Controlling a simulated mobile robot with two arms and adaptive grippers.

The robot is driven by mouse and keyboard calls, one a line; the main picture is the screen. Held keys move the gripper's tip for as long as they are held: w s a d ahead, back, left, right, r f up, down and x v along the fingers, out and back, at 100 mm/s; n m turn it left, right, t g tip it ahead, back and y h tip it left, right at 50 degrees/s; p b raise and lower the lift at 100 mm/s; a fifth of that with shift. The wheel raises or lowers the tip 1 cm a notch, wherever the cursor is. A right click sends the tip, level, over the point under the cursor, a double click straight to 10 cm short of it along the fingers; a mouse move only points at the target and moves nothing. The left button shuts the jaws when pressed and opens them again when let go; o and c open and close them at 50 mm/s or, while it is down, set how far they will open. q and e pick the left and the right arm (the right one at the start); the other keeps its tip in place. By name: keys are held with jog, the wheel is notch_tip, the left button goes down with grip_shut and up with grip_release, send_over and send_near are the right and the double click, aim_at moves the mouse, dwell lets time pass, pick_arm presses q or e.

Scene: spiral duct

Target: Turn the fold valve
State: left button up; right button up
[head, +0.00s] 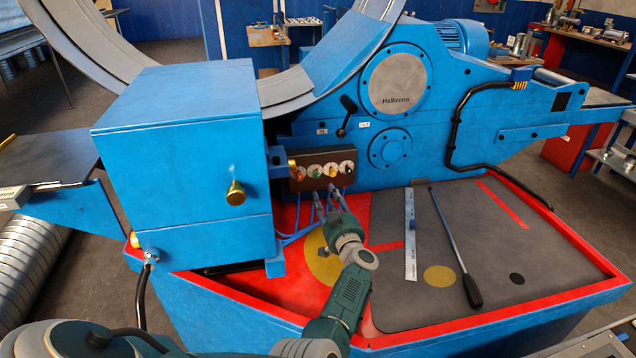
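A small dark control panel (322,158) on the blue machine carries a row of small coloured knobs. Its labels are too small to read, so I cannot tell which control is the fold valve. A brass knob (236,193) sits on the front of the blue cabinet, and a black lever (347,115) stands on the machine above the panel. Contact with the panel cannot be made out. My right gripper is out of view.
The blue cabinet (175,130) stands close on the left of my gripper. A steel ruler (410,235) and a black-handled rod (455,245) lie on the grey mat (500,285) to the right. A red rim (480,322) borders the bed.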

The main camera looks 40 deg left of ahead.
aim_at(317, 177)
pick_arm(q)
jog(key=b+x, duration=0.8)
jog(key=x, duration=0.1)
jog(key=shift+f+b, duration=0.3)
jog(key=shift+b, duration=0.1)
jog(key=shift+w+a+r+b, duration=0.3)
jog(key=shift+w+a+b, duration=0.2)
jog(key=shift+a+b, duration=0.15)
jog(key=shift+r, duration=0.1)
jog(key=shift+c, duration=0.2)
grip_shut()
